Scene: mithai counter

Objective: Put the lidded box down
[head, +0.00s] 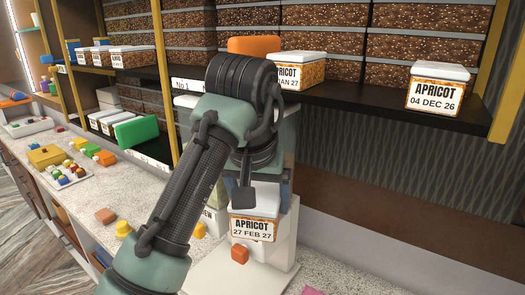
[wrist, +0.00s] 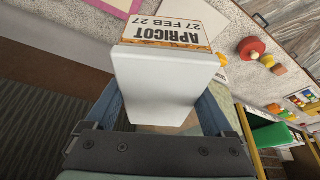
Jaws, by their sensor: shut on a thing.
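The lidded box (head: 253,228) has a white lid and a label reading APRICOT 27 FEB 27. In the wrist view the box (wrist: 165,82) sits between the two fingers, with its label upside down. My gripper (wrist: 160,108) is shut on its sides. In the head view my arm hides most of the gripper and part of the box. The box looks upright, over or at a white stand (head: 215,273) on the counter; I cannot tell whether it touches it.
Another lidded box (head: 437,88), labelled APRICOT 04 DEC 26, stands on the dark shelf (head: 385,105). A further apricot box (head: 303,70) is partly behind my arm. Sweets and coloured blocks lie on the speckled counter (head: 85,215) at left.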

